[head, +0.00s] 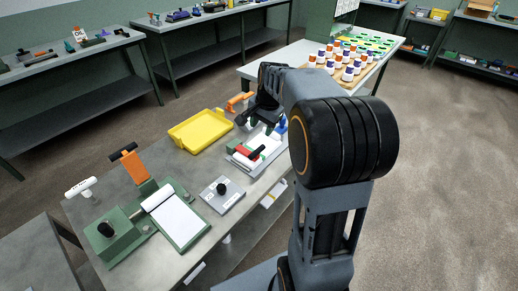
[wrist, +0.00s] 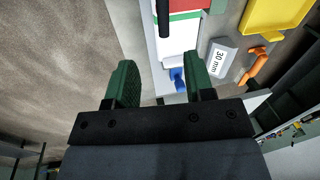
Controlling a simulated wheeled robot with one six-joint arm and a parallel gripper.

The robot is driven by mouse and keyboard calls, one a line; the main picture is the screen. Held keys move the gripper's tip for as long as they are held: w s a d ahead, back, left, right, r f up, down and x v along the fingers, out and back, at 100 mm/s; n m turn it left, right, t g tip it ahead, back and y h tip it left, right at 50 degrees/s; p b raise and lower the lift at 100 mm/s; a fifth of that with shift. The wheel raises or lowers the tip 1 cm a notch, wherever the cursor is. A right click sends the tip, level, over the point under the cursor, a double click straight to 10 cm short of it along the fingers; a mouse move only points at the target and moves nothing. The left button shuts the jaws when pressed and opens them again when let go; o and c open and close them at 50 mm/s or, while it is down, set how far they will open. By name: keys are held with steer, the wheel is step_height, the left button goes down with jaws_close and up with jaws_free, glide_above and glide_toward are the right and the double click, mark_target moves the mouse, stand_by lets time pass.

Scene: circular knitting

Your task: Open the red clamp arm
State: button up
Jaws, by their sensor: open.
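The red clamp arm (head: 243,160) lies low across the white sheet (head: 264,145) of a small fixture on the bench, beside a green bar and a black handle. In the wrist view only a red strip (wrist: 205,4) shows at the top edge, with a green bar and the black handle (wrist: 163,16) near it. My gripper (wrist: 160,78) is open and empty, its two green fingers apart. In the head view my gripper (head: 262,118) hangs at the fixture's far end, apart from the red arm. My arm hides part of the fixture.
A blue part (wrist: 178,78) is at the fixture's end, close to my fingers. An orange clamp (head: 239,100), a "30 mm" label (wrist: 219,61) and a yellow tray (head: 201,130) are nearby. A green clipboard fixture (head: 177,216) and a black-knobbed plate (head: 223,194) stand nearer.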

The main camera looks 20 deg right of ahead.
mark_target(258, 149)
steer(key=shift+m, duration=0.6)
steer(key=w+f, duration=0.1)
steer(key=f, duration=0.3)
steer(key=w+f, duration=0.1)
steer(key=f, duration=0.4)
steer(key=w+f, duration=0.2)
steer(key=f, duration=0.3)
steer(key=shift+d+f, duration=0.1)
steer(key=shift+d, duration=0.2)
jaws_close()
